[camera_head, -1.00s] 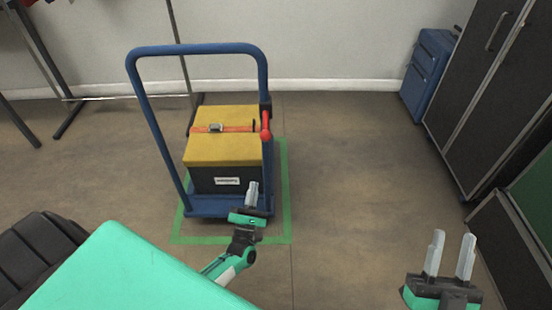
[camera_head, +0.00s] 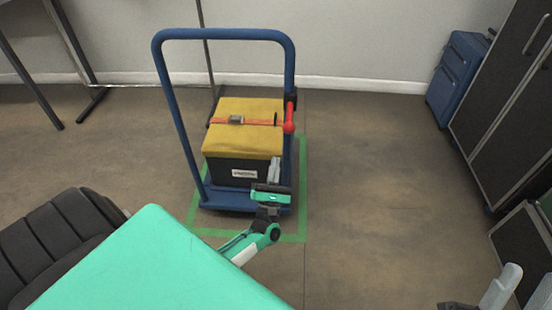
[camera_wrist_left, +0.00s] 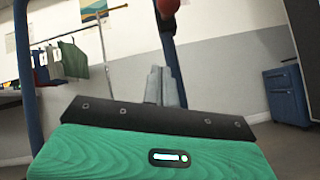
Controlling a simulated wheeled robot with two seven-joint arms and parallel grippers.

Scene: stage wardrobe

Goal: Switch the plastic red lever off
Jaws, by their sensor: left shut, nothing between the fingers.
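The red lever (camera_head: 289,118) has a round knob and is fixed to the right post of the blue trolley handle (camera_head: 222,34). In the left wrist view the red knob (camera_wrist_left: 168,6) shows at the top edge, above and beyond the fingertips. My left gripper (camera_head: 274,168) is shut and empty. It is in front of the trolley, lower in the picture than the lever and apart from it. My right gripper (camera_head: 512,292) is cut off at the bottom right corner, its fingers spread and empty.
A black box with a yellow lid (camera_head: 243,142) and an orange strap sits on the trolley. Green tape (camera_head: 302,190) marks the floor around it. A blue cabinet (camera_head: 458,75) and dark cases (camera_head: 510,110) stand at the right. The floor between is clear.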

